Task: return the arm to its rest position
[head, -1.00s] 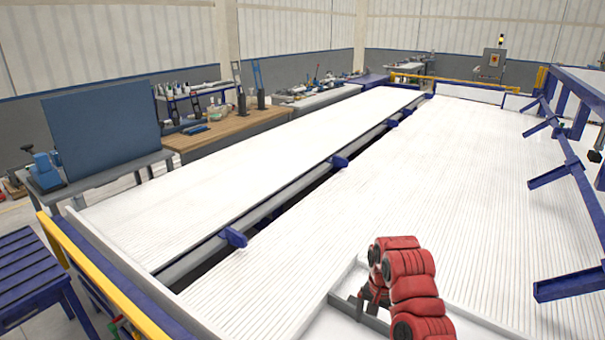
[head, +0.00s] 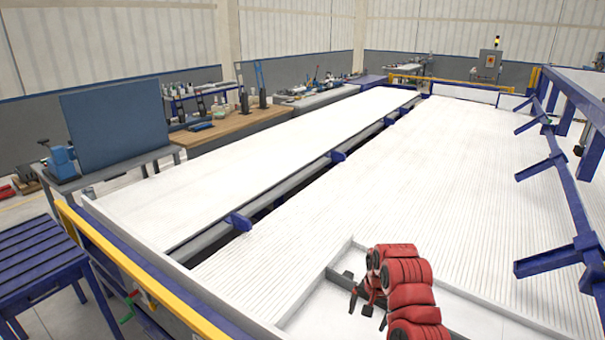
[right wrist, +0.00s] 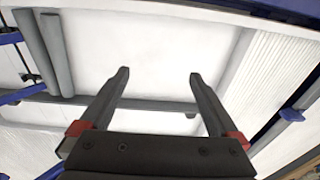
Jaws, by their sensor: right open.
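My red right arm comes in at the bottom of the head view, with my right gripper (head: 367,312) at its end. The dark fingers are apart and sit over a white tray-like area with a raised rim (head: 300,297). In the right wrist view the two fingers (right wrist: 158,73) are spread wide with nothing between their tips. A grey pipe or bar (right wrist: 160,104) runs across behind the fingers, apart from their tips. My left gripper is not in view.
Long white ribbed beds (head: 400,160) stretch away, split by a dark gap with blue brackets (head: 238,221). A blue frame with arms (head: 548,258) stands at the right. A yellow rail (head: 150,280) and a blue slatted table (head: 40,260) are at the left.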

